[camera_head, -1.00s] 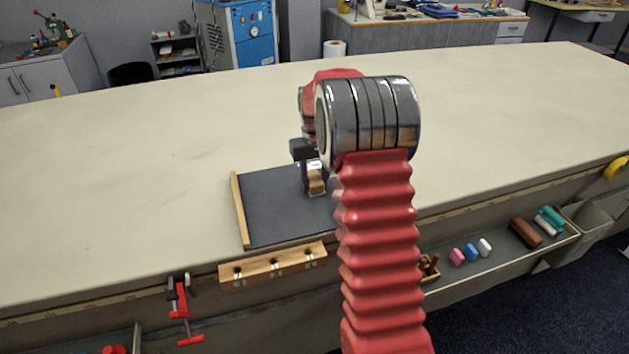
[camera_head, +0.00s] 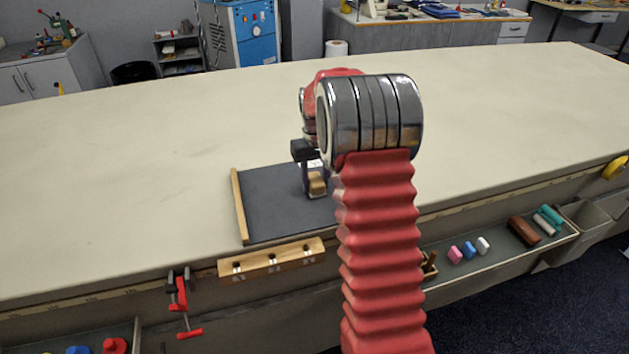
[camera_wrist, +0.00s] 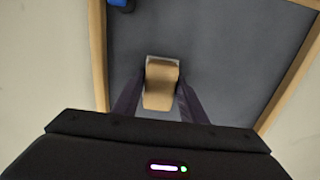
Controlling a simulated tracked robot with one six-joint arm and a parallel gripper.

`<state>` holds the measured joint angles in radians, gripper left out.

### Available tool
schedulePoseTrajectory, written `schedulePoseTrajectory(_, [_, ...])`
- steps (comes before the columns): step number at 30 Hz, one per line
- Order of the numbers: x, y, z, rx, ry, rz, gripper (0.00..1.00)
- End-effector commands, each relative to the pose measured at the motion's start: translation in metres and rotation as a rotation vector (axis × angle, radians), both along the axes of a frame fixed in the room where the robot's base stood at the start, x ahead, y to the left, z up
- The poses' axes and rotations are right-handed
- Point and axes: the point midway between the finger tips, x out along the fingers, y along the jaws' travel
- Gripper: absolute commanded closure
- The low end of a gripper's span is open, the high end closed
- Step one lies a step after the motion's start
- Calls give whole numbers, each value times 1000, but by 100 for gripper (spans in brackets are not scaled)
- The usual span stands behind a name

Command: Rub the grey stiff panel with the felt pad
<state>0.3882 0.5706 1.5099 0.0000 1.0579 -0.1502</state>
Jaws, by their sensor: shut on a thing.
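The grey stiff panel (camera_head: 275,210) lies flat on the long table, with a wooden strip along its left edge. The wrist view also shows its grey face (camera_wrist: 222,40) between wooden strips. My gripper (camera_wrist: 162,76) is shut on a tan block, the felt pad (camera_wrist: 161,88), with a dark finger on each side. In the head view the pad (camera_head: 317,185) is low over the panel. Its underside is hidden, so I cannot tell whether it touches. My red arm covers the panel's right part.
The pale table (camera_head: 130,165) is clear around the panel. A wooden rail with holes (camera_head: 272,260) and a red clamp (camera_head: 181,295) are at the front edge. A tray (camera_head: 490,262) with small blocks hangs at the right. A blue thing (camera_wrist: 120,3) shows at the wrist view's top.

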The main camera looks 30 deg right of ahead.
Motion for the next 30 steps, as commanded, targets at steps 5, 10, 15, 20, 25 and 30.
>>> schedulePoseTrajectory(5, [-1, 3, 9, 0, 1, 3, 90])
schedulePoseTrajectory(10, [-1, 7, 30, 1, 3, 9, 90])
schedulePoseTrajectory(15, [0, 8, 45, 0, 2, 12, 90])
schedulePoseTrajectory(20, [1, 10, 60, 0, 2, 14, 90])
schedulePoseTrajectory(25, [1, 11, 74, 1, 3, 16, 90])
schedulePoseTrajectory(30, [1, 11, 81, 1, 3, 17, 90])
